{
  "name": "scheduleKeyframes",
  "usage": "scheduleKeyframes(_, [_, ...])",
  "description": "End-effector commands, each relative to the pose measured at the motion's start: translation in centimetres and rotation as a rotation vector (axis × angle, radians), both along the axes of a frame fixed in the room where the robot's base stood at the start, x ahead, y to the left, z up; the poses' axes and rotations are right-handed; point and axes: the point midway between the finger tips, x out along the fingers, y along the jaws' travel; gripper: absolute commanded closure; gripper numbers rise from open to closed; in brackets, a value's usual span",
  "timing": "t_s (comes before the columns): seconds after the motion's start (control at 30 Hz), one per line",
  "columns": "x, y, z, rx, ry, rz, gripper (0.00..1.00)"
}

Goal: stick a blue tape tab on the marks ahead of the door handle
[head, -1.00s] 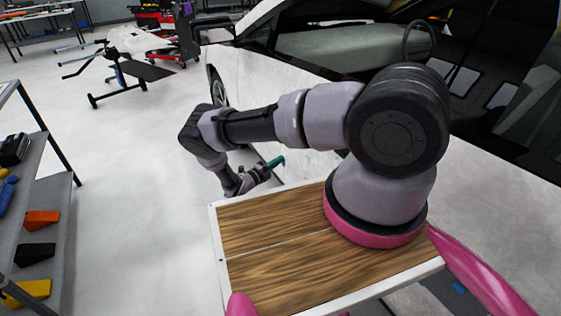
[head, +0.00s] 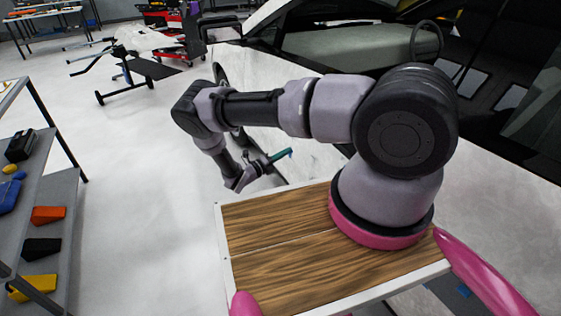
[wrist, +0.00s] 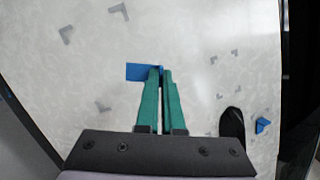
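My gripper (wrist: 161,72) has two green fingers close together in the wrist view. They are shut on a blue tape tab (wrist: 138,71), which sticks out to the left of the tips. Behind it is the car's white panel (wrist: 185,25), with larger grey corner marks (wrist: 67,34) at left and smaller corner marks (wrist: 236,53) at right. A dark oval, possibly the door handle (wrist: 232,122), lies right of the fingers. I cannot tell whether the tab touches the panel. In the head view my gripper (head: 278,157) is beside the white car (head: 310,155), low beyond the wooden board.
Another blue piece (wrist: 262,125) is on the panel's right side. In the head view, a grey shelf (head: 60,195) with coloured blocks stands at left. A stand (head: 125,75) and a red cart (head: 165,48) are farther back. The floor between shelf and car is clear.

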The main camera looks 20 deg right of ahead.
Motion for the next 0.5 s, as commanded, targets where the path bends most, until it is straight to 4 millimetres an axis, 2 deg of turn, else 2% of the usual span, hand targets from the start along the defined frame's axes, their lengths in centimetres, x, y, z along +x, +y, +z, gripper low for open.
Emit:
scheduleKeyframes(0.1, [-1.4,-0.6,3.3,0.068,-0.258,-0.035,1.0])
scheduleKeyframes(0.3, [-4.0,-1.3,8.0,0.173,-0.694,-0.065,1.0])
scheduleKeyframes(0.5, [-6.6,-1.9,12.1,0.241,-1.005,-0.076,1.0])
